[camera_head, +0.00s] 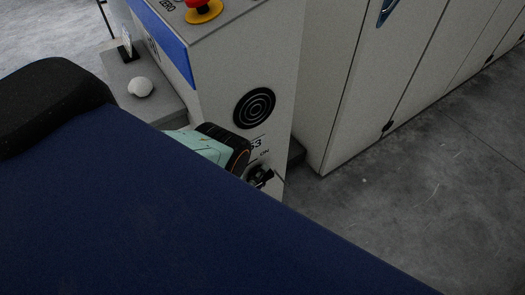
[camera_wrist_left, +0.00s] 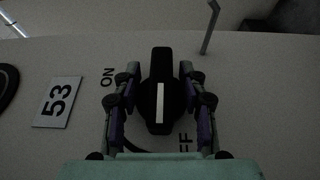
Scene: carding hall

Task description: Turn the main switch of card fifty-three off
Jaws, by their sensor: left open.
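The main switch is a black knob (camera_wrist_left: 160,60) with a white line, on a grey panel with ON and a partly hidden OFF printed beside it. In the left wrist view the knob stands lengthwise, up and down the picture. My left gripper (camera_wrist_left: 160,92) is open, with one finger on each side of the knob; I cannot tell whether they touch it. A plate marked 53 (camera_wrist_left: 58,102) is at the left. In the head view my left gripper (camera_head: 262,178) is low on the cabinet front (camera_head: 225,85), mostly covering the switch. My right gripper is not in view.
A red emergency button (camera_head: 203,10) on a yellow base tops the cabinet. A round black vent (camera_head: 254,108) is above the switch. A bent metal rod (camera_wrist_left: 210,28) stands near the knob. Tall grey doors (camera_head: 365,80) line the right, with clear floor (camera_head: 430,190) before them.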

